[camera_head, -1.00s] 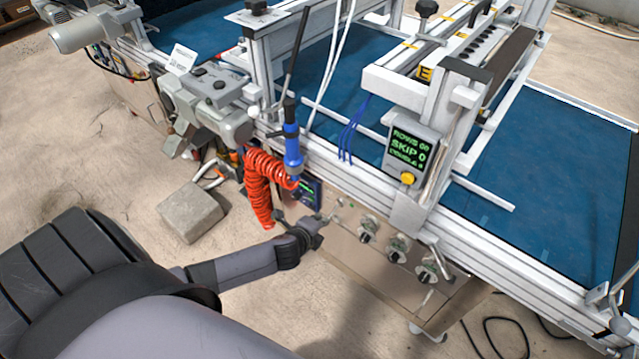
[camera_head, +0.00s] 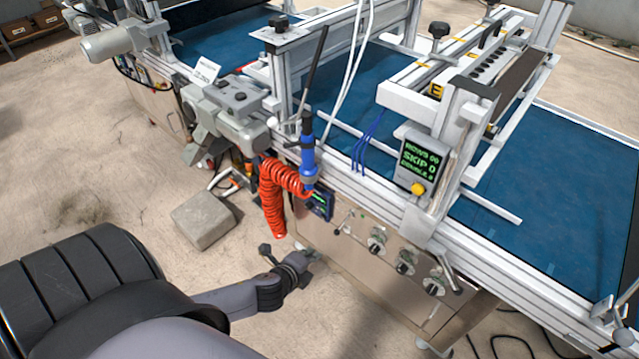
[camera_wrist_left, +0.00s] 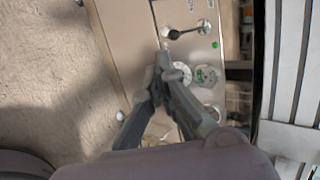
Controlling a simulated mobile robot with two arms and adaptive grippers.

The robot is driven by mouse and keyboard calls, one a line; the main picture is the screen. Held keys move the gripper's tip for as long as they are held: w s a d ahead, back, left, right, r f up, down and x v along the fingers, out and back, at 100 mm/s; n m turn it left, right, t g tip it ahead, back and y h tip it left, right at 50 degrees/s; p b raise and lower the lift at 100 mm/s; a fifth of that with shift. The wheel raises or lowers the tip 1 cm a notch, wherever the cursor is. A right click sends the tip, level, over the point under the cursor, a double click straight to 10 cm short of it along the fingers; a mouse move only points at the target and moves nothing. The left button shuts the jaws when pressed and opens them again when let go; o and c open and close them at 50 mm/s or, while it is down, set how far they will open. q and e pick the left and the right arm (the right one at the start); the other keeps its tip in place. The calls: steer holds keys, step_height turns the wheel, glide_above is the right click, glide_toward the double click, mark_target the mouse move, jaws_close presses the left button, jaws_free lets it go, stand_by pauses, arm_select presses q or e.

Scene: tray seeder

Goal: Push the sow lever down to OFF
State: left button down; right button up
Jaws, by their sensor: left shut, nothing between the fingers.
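The sow lever appears to be the small lever (camera_head: 343,228) at the left end of the control panel, slanting down-left from its pivot. In the left wrist view this lever (camera_wrist_left: 186,32) has a dark handle, pointing left from a round pivot, towards the bare panel side. I cannot read its labels. My left gripper (camera_head: 305,256) is shut and empty, low in front of the panel's left part. In the wrist view its fingertips (camera_wrist_left: 165,62) are together just below the lever, with a visible gap. My right gripper is not in view.
Several rotary knobs (camera_head: 405,262) line the panel right of the lever. A coiled red hose (camera_head: 272,200) and a blue tool (camera_head: 308,150) hang above left. A grey block (camera_head: 204,219) lies on the floor. The display box (camera_head: 420,162) stands above the panel.

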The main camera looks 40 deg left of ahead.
arm_select(q)
steer(key=s, duration=0.3)
steer(key=shift+d+r, duration=0.25)
steer(key=shift+r, duration=0.15)
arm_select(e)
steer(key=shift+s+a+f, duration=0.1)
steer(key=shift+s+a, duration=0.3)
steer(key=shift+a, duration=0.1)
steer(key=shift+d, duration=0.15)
